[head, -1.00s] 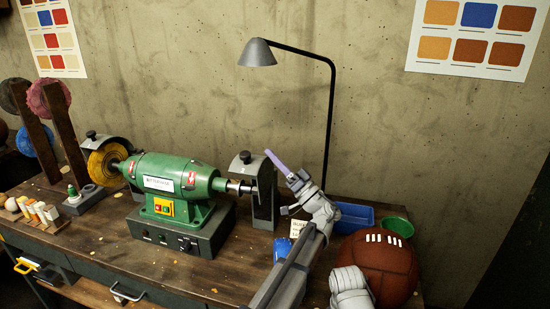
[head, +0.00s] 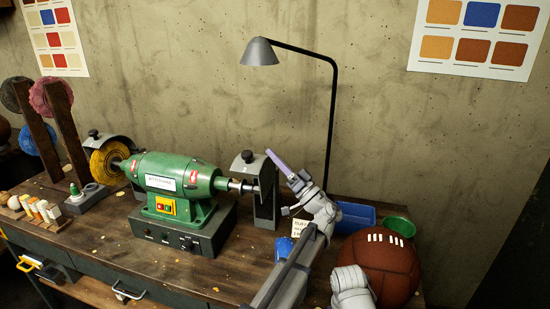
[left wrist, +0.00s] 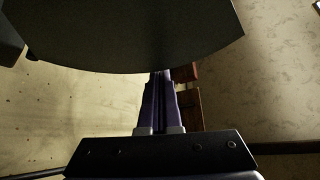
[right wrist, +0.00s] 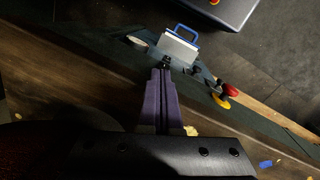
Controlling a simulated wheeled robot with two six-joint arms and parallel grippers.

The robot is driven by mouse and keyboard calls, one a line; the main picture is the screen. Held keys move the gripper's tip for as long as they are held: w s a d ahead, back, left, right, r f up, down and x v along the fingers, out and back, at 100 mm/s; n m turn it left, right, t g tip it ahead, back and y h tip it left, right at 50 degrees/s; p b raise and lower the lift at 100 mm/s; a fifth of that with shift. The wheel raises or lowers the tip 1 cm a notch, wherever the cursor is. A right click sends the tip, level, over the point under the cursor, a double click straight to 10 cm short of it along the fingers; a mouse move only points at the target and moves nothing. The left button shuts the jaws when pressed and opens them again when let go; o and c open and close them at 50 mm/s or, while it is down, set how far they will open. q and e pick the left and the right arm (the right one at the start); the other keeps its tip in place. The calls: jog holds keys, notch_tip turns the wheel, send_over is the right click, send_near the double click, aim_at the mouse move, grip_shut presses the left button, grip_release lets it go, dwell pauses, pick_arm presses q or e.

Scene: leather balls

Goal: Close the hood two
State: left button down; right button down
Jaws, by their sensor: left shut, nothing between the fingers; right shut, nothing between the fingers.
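The green double-ended polishing machine (head: 172,187) stands on the wooden bench. At its right end a grey hood (head: 245,163) with a dark knob stands upright beside the bare spindle. A second grey hood (head: 108,143) arches behind the yellow wheel at the left end. My left gripper (head: 277,161) is shut and empty, its purple fingers just right of the right hood; I cannot tell if they touch. In the left wrist view a dark curved plate, likely that hood (left wrist: 130,35), hides the fingertips (left wrist: 160,78). My right gripper (right wrist: 162,78) is shut and empty, low near the bench front.
A lamp (head: 259,52) arches over the machine. A blue bin (head: 355,216), a green bowl (head: 399,226) and a brown leather ball (head: 380,269) crowd the right end of the bench. Buffing wheels on posts (head: 62,120) stand at left. The front middle of the bench is mostly clear.

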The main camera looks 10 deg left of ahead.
notch_tip(320, 180, up, 10)
jog(key=p, duration=0.9)
jog(key=shift+f, duration=0.25)
